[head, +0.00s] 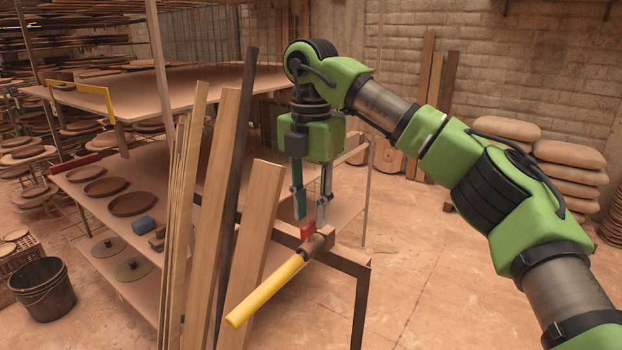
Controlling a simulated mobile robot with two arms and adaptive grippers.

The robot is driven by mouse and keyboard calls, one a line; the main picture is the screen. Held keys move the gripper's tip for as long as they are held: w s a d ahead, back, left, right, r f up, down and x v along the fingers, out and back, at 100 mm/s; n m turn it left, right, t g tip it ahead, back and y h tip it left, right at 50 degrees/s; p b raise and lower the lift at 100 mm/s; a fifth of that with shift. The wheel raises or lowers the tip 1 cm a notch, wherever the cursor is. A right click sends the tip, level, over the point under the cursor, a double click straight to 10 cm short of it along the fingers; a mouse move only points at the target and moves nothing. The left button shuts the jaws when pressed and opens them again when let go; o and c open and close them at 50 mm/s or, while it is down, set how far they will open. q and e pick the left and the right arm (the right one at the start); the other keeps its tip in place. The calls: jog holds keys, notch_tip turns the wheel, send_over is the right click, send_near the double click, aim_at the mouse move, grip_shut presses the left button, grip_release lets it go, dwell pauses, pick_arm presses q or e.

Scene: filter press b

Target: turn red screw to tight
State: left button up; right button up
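A red part (307,228), which looks like the red screw, stands upright on a brown block at the end of a yellow handle (265,290). The block sits at the corner of a dark metal frame. My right gripper (311,221) points straight down over the red part. Its two fingers are apart, with the tips at about the height of the red part's top. The red part shows between the tips, closer to the left finger; I cannot tell whether they touch. My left gripper is not in view.
Several upright wooden planks (223,190) stand just left of the yellow handle. A bucket (43,288) stands at lower left. The floor (430,280) at right is clear, with stacked sacks (569,154) beyond.

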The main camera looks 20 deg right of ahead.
aim_at(311, 222)
notch_tip(311, 222, up, 10)
jog(key=shift+r, duration=0.15)
dwell(0.6)
